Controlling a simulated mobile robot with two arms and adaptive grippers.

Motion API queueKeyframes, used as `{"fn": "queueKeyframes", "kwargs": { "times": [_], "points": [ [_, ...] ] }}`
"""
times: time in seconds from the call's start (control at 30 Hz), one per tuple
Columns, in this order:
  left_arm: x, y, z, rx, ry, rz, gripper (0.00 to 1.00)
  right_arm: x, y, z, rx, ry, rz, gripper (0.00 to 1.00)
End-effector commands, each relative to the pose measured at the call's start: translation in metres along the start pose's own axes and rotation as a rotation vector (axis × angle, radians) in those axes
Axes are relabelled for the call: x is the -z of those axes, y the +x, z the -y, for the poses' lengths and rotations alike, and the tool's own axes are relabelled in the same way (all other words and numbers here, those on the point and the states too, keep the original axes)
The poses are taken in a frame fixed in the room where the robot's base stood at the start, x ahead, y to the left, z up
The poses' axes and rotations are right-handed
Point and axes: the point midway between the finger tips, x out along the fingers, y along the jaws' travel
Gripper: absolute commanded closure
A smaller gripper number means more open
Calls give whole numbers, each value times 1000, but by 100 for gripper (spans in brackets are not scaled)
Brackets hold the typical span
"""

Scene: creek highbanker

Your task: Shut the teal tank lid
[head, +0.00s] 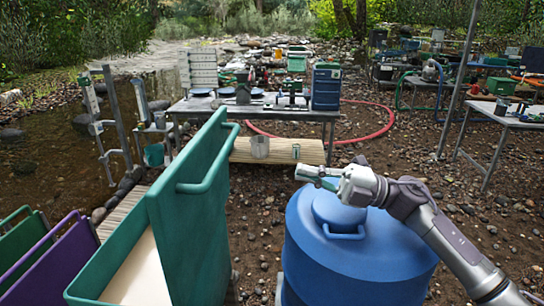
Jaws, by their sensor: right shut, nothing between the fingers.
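The teal tank (88,287) stands at the lower left with a pale interior showing. Its teal lid (192,225) stands raised, close to upright, so the tank is open. A teal bar handle (212,165) runs along the lid's upper part. My right gripper (308,176) is shut and empty, to the right of the lid and apart from it, above the blue barrel's far left side. My left gripper is not in view.
A blue barrel (355,262) with a round cap stands under my right arm. A purple panel (55,262) and a green one stand left of the tank. Behind are a log (278,150) and a loaded table (330,116). Stony ground lies between lid and barrel.

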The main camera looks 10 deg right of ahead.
Motion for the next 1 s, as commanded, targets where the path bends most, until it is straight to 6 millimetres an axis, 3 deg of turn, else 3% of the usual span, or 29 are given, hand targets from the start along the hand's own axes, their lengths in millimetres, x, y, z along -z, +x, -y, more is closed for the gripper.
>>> {"fn": "queueKeyframes", "kwargs": {
  "times": [0.4,0.6,0.8,1.0],
  "points": [
    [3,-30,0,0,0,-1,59,1,85,-5,-3,1,-4,100],
    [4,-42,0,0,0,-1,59,1,117,-4,-2,0,-2,100],
    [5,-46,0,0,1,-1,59,1,131,-2,-1,0,-1,100],
    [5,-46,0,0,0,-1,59,0,133,0,0,-1,-1,100]
  ]
}}
